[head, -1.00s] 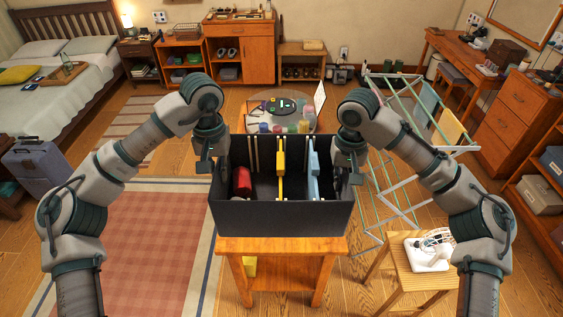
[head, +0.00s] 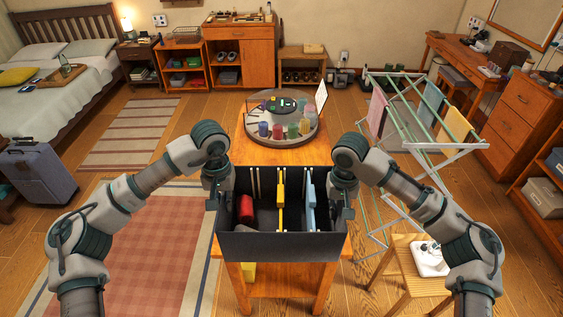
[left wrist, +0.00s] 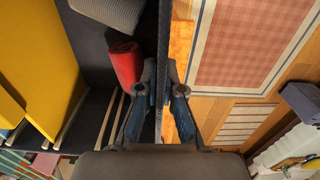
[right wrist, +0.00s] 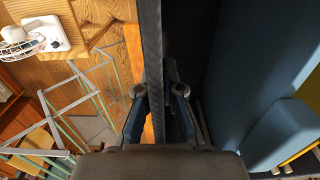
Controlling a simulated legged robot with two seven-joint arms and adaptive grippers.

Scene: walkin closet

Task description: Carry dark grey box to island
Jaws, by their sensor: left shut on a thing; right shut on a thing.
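The dark grey box (head: 280,246) is open-topped and level, in the middle of the head view. It holds a red roll (head: 246,209) and upright yellow (head: 281,194) and light blue (head: 309,204) pieces. My left gripper (head: 213,200) is shut on the box's left wall, and my right gripper (head: 346,208) on its right wall. Both wrist views show the wall edge between the fingers. The wooden island (head: 285,156) lies below and behind the box. The box hides its near top, so I cannot tell whether they touch.
A round tray (head: 282,131) with coloured cups stands on the island behind the box. A drying rack (head: 430,130) and a stool (head: 410,285) with a white device are at the right. A suitcase (head: 38,178) stands at the left, beside a red checked rug (head: 150,240).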

